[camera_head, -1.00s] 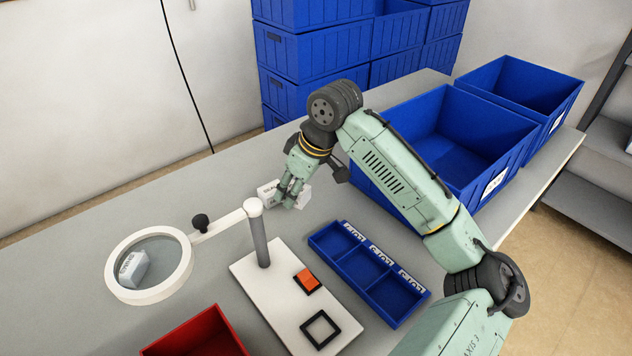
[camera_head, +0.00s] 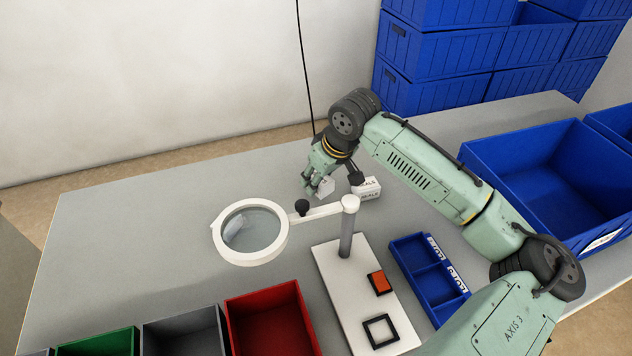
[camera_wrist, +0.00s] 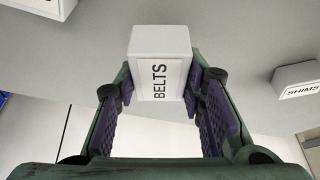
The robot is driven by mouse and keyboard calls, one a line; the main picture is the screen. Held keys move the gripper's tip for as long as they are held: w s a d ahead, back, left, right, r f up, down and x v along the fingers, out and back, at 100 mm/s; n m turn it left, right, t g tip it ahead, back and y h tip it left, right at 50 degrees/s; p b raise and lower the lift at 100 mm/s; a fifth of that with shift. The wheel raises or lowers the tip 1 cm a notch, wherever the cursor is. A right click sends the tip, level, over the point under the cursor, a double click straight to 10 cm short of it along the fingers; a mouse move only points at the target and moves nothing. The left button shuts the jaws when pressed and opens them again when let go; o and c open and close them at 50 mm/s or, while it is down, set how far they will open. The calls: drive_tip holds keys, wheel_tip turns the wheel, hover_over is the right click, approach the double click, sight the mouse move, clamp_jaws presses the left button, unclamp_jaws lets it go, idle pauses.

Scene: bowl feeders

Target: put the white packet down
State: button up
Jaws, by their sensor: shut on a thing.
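In the head view my gripper (camera_head: 316,186) is over the back part of the grey table, behind the magnifier arm, and the packet (camera_head: 326,187) shows partly beside the fingers. Whether its underside touches the table I cannot tell.
A white packet marked SEALS (camera_head: 368,190) stands just right of my gripper; one marked SHIMS (camera_wrist: 298,80) shows in the wrist view. The magnifier (camera_head: 222,247) stands in front, with another packet seen through its lens. The table's back left (camera_head: 150,205) is clear.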

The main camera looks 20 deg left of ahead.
sight(316, 199)
drive_tip(key=shift+a, duration=0.35)
drive_tip(key=shift+f, duration=0.25)
wheel_tip(316, 199, down, 3)
drive_tip(key=shift+r+p, duration=0.1)
drive_tip(key=shift+p, duration=0.6)
drive_tip(key=shift+s+f+b, duration=0.1)
drive_tip(key=shift+f+b, duration=0.25)
drive_tip(key=shift+f, duration=0.4)
drive_tip(key=o, duration=1.2)
drive_tip(key=shift+f, duration=0.2)
drive_tip(key=shift+d, duration=0.1)
